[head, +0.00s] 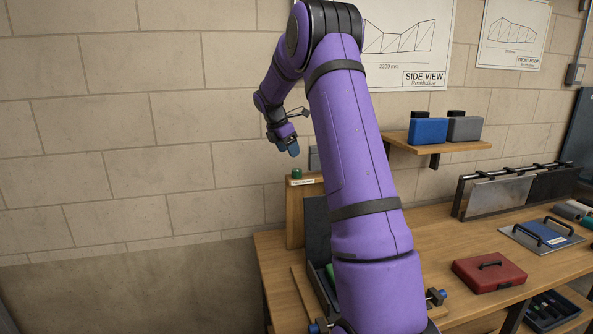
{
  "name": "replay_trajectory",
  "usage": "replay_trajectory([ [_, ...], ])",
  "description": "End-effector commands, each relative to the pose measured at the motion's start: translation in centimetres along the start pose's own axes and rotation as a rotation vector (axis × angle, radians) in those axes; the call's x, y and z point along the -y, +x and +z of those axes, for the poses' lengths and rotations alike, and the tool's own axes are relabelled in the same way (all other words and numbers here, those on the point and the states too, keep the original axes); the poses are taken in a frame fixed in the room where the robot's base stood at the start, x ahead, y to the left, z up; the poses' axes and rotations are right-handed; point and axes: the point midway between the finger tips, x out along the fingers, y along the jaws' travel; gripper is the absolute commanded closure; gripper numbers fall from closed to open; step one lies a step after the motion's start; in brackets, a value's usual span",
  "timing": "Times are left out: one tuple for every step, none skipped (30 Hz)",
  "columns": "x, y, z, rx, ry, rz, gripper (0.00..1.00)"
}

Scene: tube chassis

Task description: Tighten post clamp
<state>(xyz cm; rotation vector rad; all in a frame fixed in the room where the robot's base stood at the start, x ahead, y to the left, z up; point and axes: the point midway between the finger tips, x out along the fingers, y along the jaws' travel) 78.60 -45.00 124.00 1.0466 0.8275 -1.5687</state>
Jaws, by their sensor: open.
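My gripper (292,147) hangs in front of the block wall at upper left of centre, pointing down, with a blue tip. It is small in view, open, and I see nothing held in it. A wooden post (296,218) stands at the back left of the bench, below my gripper and apart from it. A green knob-like piece (297,173) sits at its top, above a small white label. I cannot tell which part is the post clamp. My purple arm hides much of the bench's left part.
The wooden bench (425,235) carries a red case (489,271), a plate with handles (541,235) and a rack of panels (500,193). A wall shelf (440,144) holds a blue box (428,131) and a grey box (465,129). The wall area left of my arm is clear.

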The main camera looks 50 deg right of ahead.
Motion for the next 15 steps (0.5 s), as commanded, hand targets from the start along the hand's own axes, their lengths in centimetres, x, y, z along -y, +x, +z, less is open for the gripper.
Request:
replay_trajectory([
  [0.1,0.9,0.0,-0.001,0.000,-0.003,0.36],
  [0.1,1.5,0.0,-0.001,0.000,-0.003,0.36],
  [0.1,2.2,0.0,0.000,0.000,-0.004,0.36],
  [0.1,2.7,0.0,-0.001,0.000,-0.003,0.36],
  [0.1,3.3,-0.1,-0.001,0.000,-0.003,0.36],
  [0.1,4.0,-0.1,-0.001,0.000,-0.004,0.36],
  [0.1,4.5,-0.1,-0.001,0.001,-0.003,0.36],
  [0.1,5.0,0.0,-0.001,0.001,-0.002,0.36],
  [0.1,5.7,0.0,-0.001,0.002,-0.003,0.36],
  [0.1,6.1,0.0,-0.001,0.002,-0.002,0.36],
  [0.1,6.5,0.0,-0.001,0.002,-0.002,0.36],
  [0.1,7.1,0.0,-0.001,0.002,-0.003,0.36],
  [0.1,7.4,0.0,-0.001,0.002,-0.003,0.36],
  [0.1,7.7,0.0,-0.001,0.002,-0.002,0.36],
  [0.1,8.0,0.0,-0.001,0.002,-0.001,0.36],
])
